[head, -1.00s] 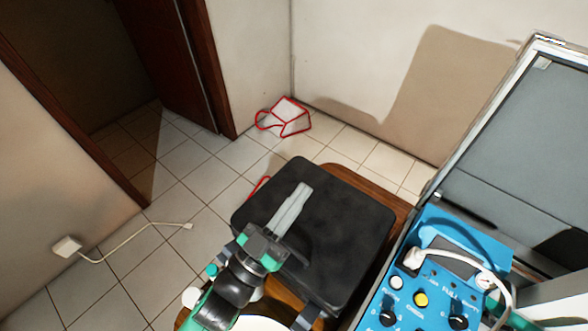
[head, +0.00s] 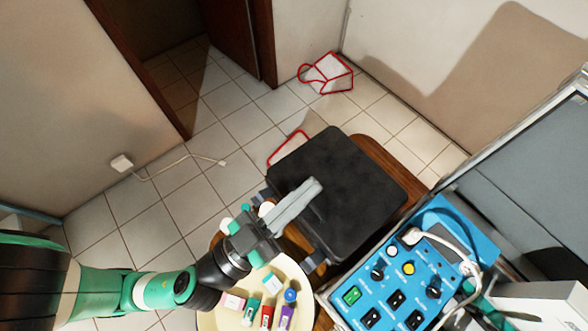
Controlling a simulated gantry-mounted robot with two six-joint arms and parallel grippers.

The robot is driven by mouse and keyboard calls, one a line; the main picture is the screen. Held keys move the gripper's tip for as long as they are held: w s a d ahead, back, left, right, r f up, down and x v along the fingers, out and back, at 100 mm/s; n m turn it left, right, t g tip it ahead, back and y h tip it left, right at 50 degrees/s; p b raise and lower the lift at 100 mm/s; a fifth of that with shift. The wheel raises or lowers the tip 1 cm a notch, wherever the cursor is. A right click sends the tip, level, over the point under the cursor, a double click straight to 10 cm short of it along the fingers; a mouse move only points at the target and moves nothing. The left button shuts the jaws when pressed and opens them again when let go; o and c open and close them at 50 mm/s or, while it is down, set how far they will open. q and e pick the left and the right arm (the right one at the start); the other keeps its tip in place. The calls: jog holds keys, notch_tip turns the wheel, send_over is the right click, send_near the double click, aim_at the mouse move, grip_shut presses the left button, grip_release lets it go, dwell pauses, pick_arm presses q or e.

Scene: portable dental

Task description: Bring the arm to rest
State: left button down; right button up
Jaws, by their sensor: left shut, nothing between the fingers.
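My left arm comes in from the lower left, and its gripper (head: 310,189) is shut and empty. In the picture its fingers lie over the black case (head: 346,172), pointing up and to the right. I cannot tell how high they are above it. My right gripper does not show.
The black case rests on a brown wooden surface (head: 392,165). A cream round tray (head: 213,318) with several small coloured tubes and bottles lies below the gripper. A blue control unit (head: 426,262) stands at lower right.

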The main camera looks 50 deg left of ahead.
pick_arm(q)
jog(key=shift+s+d+r+p, duration=0.25)
jog(key=shift+s+r+p, duration=0.1)
jog(key=shift+s, duration=0.3)
jog(key=shift+s+d+r+p, duration=0.25)
jog(key=shift+s+r, duration=0.05)
jog(key=shift+s, duration=0.3)
